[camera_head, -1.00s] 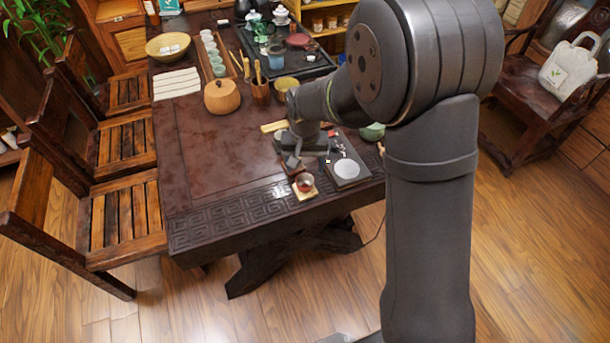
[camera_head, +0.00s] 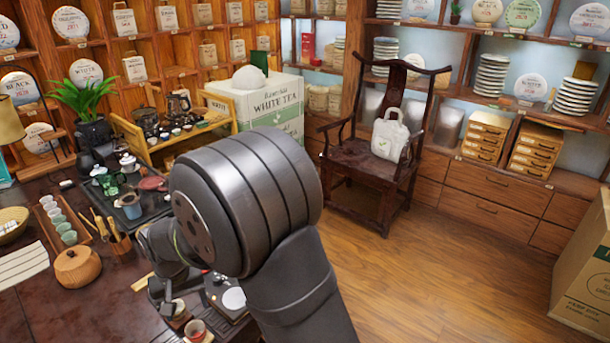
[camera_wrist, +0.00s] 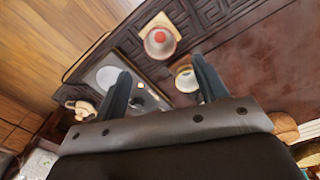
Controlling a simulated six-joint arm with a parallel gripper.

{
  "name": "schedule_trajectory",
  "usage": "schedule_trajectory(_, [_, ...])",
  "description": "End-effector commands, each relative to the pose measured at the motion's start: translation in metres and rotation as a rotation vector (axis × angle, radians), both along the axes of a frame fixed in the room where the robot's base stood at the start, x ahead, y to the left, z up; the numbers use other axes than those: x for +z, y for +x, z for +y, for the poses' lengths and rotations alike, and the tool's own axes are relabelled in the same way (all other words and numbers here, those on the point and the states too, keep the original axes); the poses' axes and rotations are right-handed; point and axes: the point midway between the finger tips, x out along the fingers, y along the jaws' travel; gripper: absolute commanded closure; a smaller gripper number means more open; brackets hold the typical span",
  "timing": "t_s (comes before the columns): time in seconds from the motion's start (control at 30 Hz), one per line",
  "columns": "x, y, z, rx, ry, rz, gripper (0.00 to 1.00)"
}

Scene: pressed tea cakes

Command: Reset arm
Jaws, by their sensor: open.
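My gripper (camera_wrist: 163,86) is open in the wrist view, its two dark fingers spread apart with nothing held between them. It points down over the dark wooden table (camera_wrist: 255,70). Beyond the fingertips, a cup with a red inside (camera_wrist: 158,44) sits on a pale square coaster. A second pale cup (camera_wrist: 187,80) stands close to the right finger. A dark scale with a round light plate (camera_wrist: 107,76) lies near the left finger. In the head view my arm hides most of the gripper, above the table's right part; the red cup (camera_head: 196,331) shows below it.
A round wooden jar (camera_head: 77,266), a row of small cups (camera_head: 57,222) and a black tea tray (camera_head: 130,205) stand on the table. A chair with a white bag (camera_head: 389,135) is behind. Shelves line the walls. Open floor (camera_head: 450,270) lies to the right.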

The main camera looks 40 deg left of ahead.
Motion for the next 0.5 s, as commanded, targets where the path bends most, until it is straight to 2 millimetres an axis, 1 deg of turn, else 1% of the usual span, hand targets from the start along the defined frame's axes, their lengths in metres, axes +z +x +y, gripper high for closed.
schedule_trajectory(0.03, [-0.011, 0.000, -0.001, 0.000, -0.005, 0.000, 0.34])
schedule_trajectory(0.5, [-0.104, 0.000, -0.001, 0.000, -0.004, 0.001, 0.34])
